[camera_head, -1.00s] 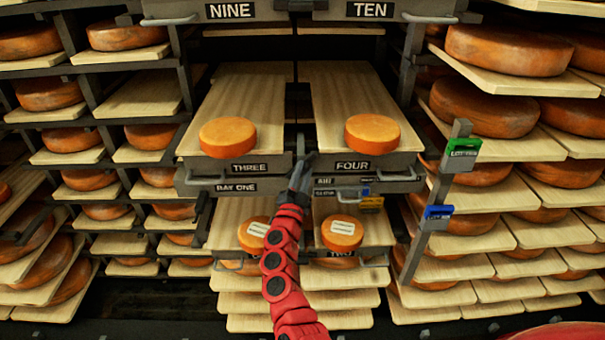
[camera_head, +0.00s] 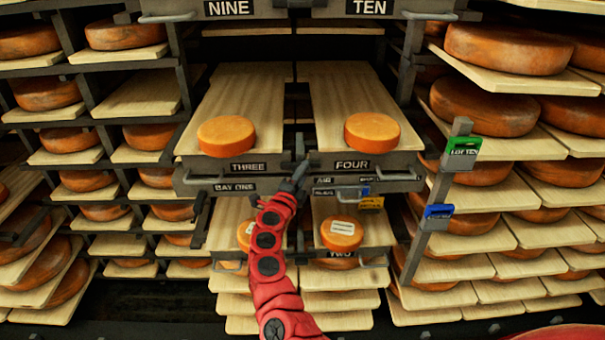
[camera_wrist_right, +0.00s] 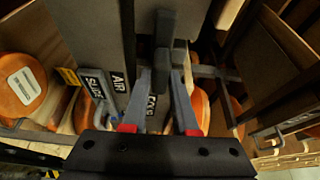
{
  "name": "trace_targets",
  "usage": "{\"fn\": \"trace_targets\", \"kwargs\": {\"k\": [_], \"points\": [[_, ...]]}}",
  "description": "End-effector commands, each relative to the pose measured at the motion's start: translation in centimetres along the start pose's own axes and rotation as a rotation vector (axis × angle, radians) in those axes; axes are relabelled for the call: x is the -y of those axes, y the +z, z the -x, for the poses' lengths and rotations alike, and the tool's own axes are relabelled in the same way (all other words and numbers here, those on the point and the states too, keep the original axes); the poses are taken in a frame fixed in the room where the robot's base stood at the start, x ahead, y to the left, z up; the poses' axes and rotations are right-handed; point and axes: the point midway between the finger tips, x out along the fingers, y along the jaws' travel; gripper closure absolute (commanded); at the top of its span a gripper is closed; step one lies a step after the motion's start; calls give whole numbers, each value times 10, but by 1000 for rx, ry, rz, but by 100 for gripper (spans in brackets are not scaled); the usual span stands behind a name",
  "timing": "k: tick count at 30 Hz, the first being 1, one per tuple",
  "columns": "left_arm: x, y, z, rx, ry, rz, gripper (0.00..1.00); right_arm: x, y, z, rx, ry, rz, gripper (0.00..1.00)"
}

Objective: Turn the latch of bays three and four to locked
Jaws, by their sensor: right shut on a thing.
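The latch (camera_head: 300,147) is a small dark bar between the front edges of bay three (camera_head: 212,165) and bay four (camera_head: 395,160). In the head view it stands about upright. My right gripper (camera_head: 298,172) reaches up to it from below on the red arm. In the right wrist view the two grey fingers with red bases (camera_wrist_right: 162,80) close on the dark latch handle (camera_wrist_right: 163,55). Part of the latch is hidden by the fingers. An orange cheese wheel sits on each board of bays three (camera_head: 227,136) and four (camera_head: 372,131). My left gripper is not in view.
Below are bay one and bay two with labelled cheese wheels (camera_head: 342,234). Grey pull handles (camera_head: 352,193) stick out at the front. A post with a green tag (camera_head: 462,154) and a blue tag (camera_head: 438,211) stands on the right. Racks of cheese fill both sides.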

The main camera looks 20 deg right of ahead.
Motion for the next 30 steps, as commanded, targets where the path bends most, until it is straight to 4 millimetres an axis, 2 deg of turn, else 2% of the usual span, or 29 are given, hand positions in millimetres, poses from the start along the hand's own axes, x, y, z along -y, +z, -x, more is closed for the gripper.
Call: {"fn": "trace_targets", "kwargs": {"k": [19,20,23,24,30], "points": [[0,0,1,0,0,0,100,-1,0,0,0,19,-45,100],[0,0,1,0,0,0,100,-1,0,0,0,19,-45,69],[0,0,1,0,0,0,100,-1,0,0,0,19,-45,51],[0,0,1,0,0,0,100,-1,0,0,0,19,-45,48],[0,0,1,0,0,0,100,-1,0,0,0,19,-45,48]]}}
